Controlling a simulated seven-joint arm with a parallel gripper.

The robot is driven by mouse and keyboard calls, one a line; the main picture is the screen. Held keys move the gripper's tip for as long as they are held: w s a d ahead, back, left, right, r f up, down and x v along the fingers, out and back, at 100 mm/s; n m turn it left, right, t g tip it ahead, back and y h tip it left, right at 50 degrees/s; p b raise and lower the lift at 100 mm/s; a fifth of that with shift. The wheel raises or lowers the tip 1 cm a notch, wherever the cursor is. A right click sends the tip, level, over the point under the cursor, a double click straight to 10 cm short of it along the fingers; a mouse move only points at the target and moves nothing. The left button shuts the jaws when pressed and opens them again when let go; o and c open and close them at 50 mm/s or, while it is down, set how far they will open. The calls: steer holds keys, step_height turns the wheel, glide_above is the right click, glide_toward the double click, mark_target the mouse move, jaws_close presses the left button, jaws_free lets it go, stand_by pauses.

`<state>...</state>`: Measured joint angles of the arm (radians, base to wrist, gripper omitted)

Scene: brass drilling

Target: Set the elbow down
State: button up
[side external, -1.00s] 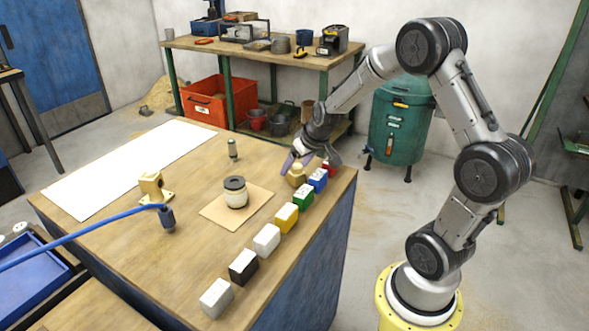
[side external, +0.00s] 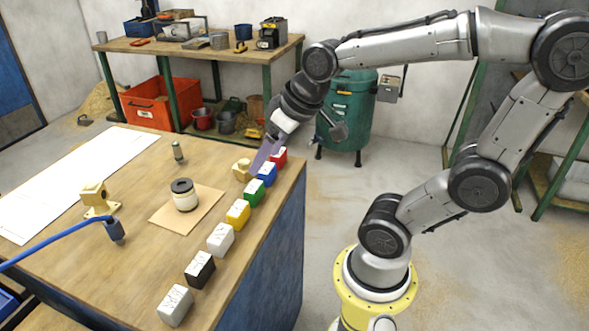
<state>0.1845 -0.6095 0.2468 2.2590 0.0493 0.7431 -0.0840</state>
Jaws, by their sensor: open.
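The brass elbow (side external: 242,169) rests on the wooden table (side external: 135,235) near its far right corner, left of the blue block (side external: 267,174). My gripper (side external: 262,157) is open, its purple finger just right of the elbow. Whether the finger touches the elbow cannot be told at this size. The second finger is mostly hidden. Another brass fitting (side external: 95,197) on a flanged base stands at the table's left, beside a blue hose end (side external: 114,229).
A red block (side external: 279,156) and other coloured blocks line the table's right edge. A dark-lidded jar (side external: 185,195) stands on a tan sheet (side external: 160,219). White paper (side external: 75,175) covers the far left.

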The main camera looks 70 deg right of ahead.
steer(key=s+a+n, duration=0.1)
steer(key=s+a, duration=0.2)
steer(key=s, duration=0.5)
steer(key=shift+a+f+y, duration=0.2)
steer(key=shift+a+y, duration=0.2)
